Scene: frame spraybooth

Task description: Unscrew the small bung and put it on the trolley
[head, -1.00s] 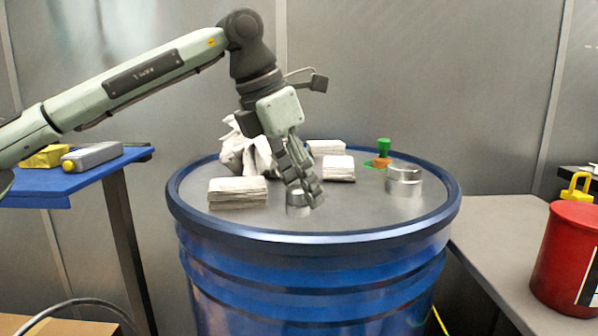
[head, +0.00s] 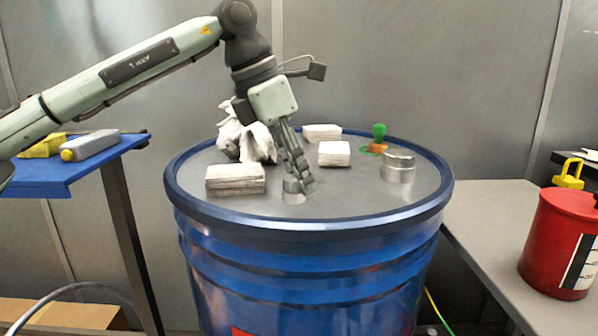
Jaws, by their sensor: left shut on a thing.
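The small bung (head: 292,197) is a short silver metal cylinder near the front middle of the blue drum's lid (head: 345,204). My left gripper (head: 298,190) reaches down from above, its fingers shut on the bung, which is partly hidden behind them. The bung appears to be at the lid surface; whether its thread is free cannot be told. A larger silver bung (head: 398,170) stands on the lid to the right. The blue-topped trolley (head: 50,180) is at the left. My right gripper is not in view.
White pads (head: 235,181) and a crumpled cloth (head: 245,140) lie around the gripper on the lid. A green-topped item (head: 379,132) stands behind the larger bung. A grey bottle (head: 92,145) and yellow block (head: 40,147) occupy the trolley's back; its front is clear. A red can (head: 555,240) stands right.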

